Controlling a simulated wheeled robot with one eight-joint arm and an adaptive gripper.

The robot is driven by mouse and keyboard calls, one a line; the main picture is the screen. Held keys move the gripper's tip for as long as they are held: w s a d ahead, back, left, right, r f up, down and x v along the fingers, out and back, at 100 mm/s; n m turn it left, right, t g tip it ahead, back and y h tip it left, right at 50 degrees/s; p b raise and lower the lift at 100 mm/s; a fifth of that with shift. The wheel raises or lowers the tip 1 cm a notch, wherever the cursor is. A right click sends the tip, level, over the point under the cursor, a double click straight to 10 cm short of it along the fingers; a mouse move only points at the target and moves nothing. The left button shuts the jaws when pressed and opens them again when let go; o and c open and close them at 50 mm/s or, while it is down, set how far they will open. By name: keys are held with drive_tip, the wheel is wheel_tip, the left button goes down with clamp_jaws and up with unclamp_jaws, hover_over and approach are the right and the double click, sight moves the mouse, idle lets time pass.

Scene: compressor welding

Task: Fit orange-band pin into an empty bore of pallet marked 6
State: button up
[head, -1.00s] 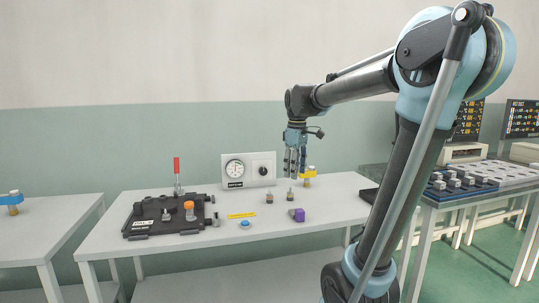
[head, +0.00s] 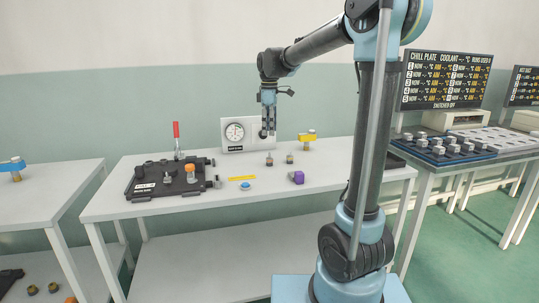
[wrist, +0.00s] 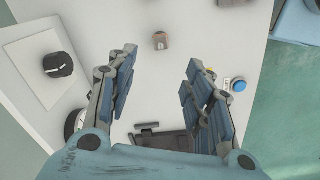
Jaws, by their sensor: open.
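An orange-topped piece (head: 190,172) stands on the black fixture plate (head: 143,195) at the left of the middle table; I cannot tell whether it is the orange-band pin. My gripper (head: 268,131) points down, open and empty, in front of the gauge box's right side. In the wrist view its fingers (wrist: 160,88) are spread, with a small brown-grey piece (wrist: 160,41) beyond them. Two small pieces (head: 269,160) (head: 290,159) stand on the table below and right of my gripper. Blue pallets with grey blocks (head: 435,157) lie on the right bench; no 6 is readable on them.
A gauge box (head: 236,146) stands at the table's back. A chill plate board (head: 446,80) rises above the right bench. The front shelf is mostly clear.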

sight(270, 157)
wheel_tip(270, 157, down, 13)
drive_tip(key=shift+r, duration=0.2)
idle(0.3)
drive_tip(key=shift+c, duration=0.2)
clamp_jaws()
drive_tip(key=c, duration=1)
unclamp_jaws()
clamp_jaws()
drive_tip(key=shift+o, duration=0.2)
unclamp_jaws()
clamp_jaws()
drive_tip(key=shift+r, duration=0.45)
